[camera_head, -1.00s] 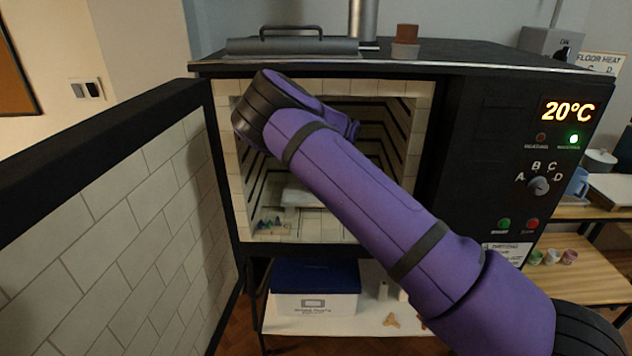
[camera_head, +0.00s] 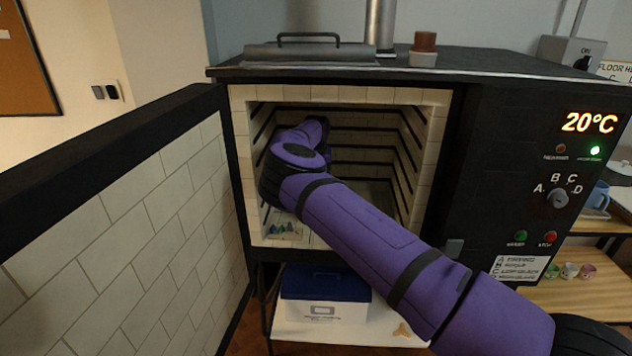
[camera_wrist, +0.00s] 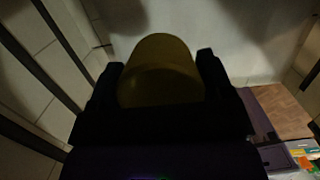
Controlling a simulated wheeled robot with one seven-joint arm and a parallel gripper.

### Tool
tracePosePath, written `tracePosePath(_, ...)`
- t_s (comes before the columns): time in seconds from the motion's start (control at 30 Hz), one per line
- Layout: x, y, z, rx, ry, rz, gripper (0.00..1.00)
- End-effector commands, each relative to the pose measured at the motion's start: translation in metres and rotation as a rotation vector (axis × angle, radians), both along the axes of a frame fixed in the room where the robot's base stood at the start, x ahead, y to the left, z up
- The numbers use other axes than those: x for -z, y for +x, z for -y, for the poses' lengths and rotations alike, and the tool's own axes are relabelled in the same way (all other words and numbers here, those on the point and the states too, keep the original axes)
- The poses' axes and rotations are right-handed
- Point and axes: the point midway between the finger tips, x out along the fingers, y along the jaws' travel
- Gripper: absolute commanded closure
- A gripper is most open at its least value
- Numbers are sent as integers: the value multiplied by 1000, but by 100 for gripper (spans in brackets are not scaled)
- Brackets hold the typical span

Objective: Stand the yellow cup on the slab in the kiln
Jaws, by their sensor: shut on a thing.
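The yellow cup (camera_wrist: 160,88), dark olive in the dim light, is held between the two black fingers of my gripper (camera_wrist: 158,70) in the wrist view. My gripper is shut on it. In the head view my arm reaches through the open front of the kiln (camera_head: 440,115); the gripper and cup are hidden behind it. A pale flat surface (camera_wrist: 235,35), which looks like the slab, lies beyond the cup in the wrist view. I cannot tell whether the cup touches it.
The open kiln door (camera_head: 150,215) stands at the left. Small coloured cones (camera_head: 283,229) sit at the kiln's front left floor. Brick walls with dark grooves close in on both sides. A blue-lidded box (camera_head: 325,295) is on the shelf below.

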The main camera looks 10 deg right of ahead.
Motion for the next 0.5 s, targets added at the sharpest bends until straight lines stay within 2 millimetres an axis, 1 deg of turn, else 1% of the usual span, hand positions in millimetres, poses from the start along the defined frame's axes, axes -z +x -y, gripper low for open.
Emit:
tracePosePath(0.07,1,4,-3,-2,-1,0,58)
tracePosePath(0.3,33,3,-3,0,1,-2,58)
tracePosePath(0.5,36,4,-3,-1,0,0,58)
